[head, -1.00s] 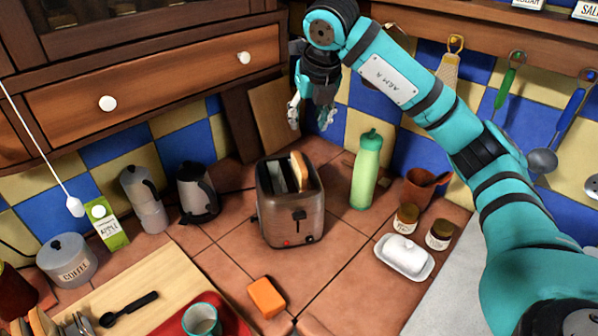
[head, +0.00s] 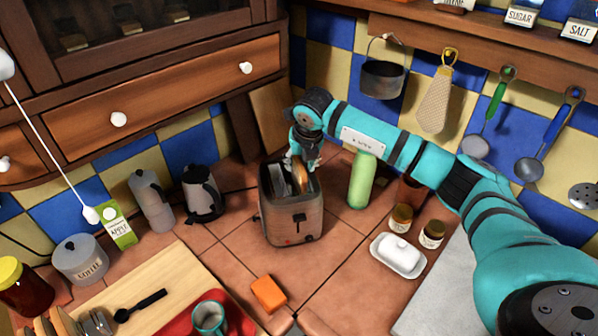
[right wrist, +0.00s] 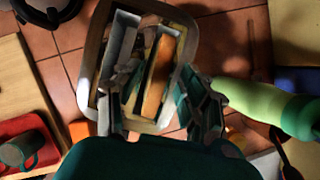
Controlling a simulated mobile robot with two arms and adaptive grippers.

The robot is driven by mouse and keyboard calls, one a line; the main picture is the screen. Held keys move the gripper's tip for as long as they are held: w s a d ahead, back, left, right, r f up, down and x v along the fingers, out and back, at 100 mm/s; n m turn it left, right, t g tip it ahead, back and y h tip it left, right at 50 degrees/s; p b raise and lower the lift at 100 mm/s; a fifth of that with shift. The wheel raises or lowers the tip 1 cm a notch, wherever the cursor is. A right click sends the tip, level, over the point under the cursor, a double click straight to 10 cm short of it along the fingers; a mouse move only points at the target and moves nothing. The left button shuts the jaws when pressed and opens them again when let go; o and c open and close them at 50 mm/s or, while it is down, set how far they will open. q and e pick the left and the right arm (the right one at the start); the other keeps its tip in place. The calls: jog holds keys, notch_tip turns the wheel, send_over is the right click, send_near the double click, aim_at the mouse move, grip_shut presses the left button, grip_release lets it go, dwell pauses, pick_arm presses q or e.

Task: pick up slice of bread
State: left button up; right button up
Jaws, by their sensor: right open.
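A slice of bread (head: 303,181) stands upright in the right slot of a metal toaster (head: 292,221), its top edge sticking out. The right wrist view shows the bread (right wrist: 158,82) as an orange-brown strip in the slot of the toaster (right wrist: 91,60); the other slot looks empty. My right gripper (head: 304,157) is over the toaster, pointing down. In the right wrist view its open fingers (right wrist: 160,90) are on either side of the bread, with nothing visibly held. I cannot tell the exact height between fingertips and bread. My left gripper is out of view.
A green bottle (head: 361,181) stands close right of the toaster. Jars (head: 401,218) and a white butter dish (head: 398,255) are farther right. A kettle (head: 202,194) and moka pot (head: 152,200) stand left. An orange block (head: 268,294) lies in front.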

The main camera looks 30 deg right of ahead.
jog(key=shift+w+f, duration=0.25)
jog(key=shift+f, duration=0.3)
grip_shut()
jog(key=shift+r, duration=0.15)
